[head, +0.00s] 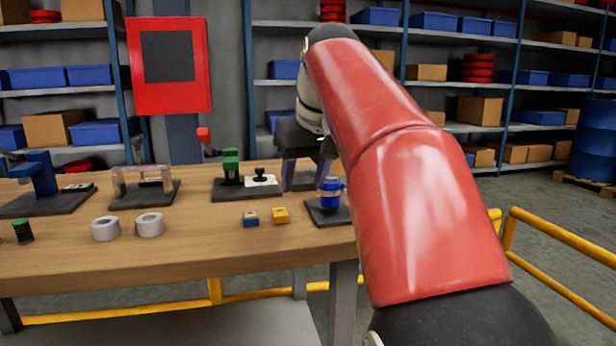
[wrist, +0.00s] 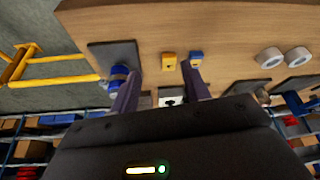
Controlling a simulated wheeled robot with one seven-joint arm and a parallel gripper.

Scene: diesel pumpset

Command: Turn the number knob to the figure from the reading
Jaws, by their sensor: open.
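A black knob (head: 262,174) stands on a white plate (head: 262,184) on a dark base, beside a green device (head: 231,166). Any figures on the plate are too small to read. The knob (wrist: 170,102) and part of the white plate also show in the wrist view, between my finger roots and partly hidden by the gripper body. My gripper (head: 304,184) is open and empty above the table, to the right of the knob in the head view. Its two fingers (wrist: 162,76) are spread apart and point at the tabletop. I cannot make out a reading.
A blue cylinder (head: 330,186) on a dark base stands close to my right finger. A blue block (head: 250,219) and a yellow block (head: 280,215) lie in front. Two grey rings (head: 149,225) lie further left on the table (head: 190,258). Yellow rails (head: 560,240) stand right.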

